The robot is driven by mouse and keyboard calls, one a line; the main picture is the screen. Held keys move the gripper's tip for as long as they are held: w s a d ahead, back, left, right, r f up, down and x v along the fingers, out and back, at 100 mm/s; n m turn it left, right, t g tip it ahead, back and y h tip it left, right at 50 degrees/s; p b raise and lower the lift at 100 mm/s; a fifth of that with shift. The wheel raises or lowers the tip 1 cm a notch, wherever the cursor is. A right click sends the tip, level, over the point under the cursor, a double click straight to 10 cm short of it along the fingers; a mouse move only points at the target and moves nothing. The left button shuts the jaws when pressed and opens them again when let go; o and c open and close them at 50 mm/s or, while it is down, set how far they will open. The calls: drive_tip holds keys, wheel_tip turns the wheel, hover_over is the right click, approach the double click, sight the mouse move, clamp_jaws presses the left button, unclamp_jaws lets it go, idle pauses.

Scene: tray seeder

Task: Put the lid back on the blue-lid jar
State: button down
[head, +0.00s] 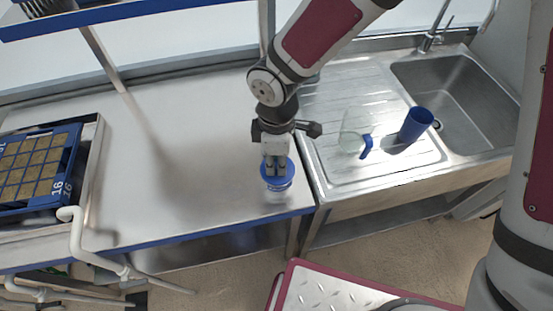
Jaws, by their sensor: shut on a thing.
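The blue lid (278,181) is at the end of my gripper (276,170), whose fingers point down and are shut on it. A pale, see-through jar (277,197) shows faintly directly under the lid, near the front right corner of the white bench. The lid is over the jar mouth. I cannot tell whether it is seated on the jar or held just above it. The jar's outline and contents are hard to make out.
The white bench (180,130) is clear left of the jar. A seed tray (70,165) stands far left. Right are a steel drainboard (340,95), a clear vessel with blue handle (353,140), a blue cup (415,124) and a sink (460,90). A shelf (110,12) hangs above.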

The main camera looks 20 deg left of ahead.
idle(0.3)
drive_tip(key=c, duration=1)
unclamp_jaws()
drive_tip(key=shift+o, duration=0.2)
drive_tip(key=shift+r, duration=0.15)
drive_tip(key=shift+r+p, duration=0.8)
drive_tip(key=shift+r, duration=0.35)
drive_tip(key=shift+r+p, duration=1.15)
drive_tip(key=shift+r, duration=1.1)
drive_tip(key=shift+c, duration=0.6)
clamp_jaws()
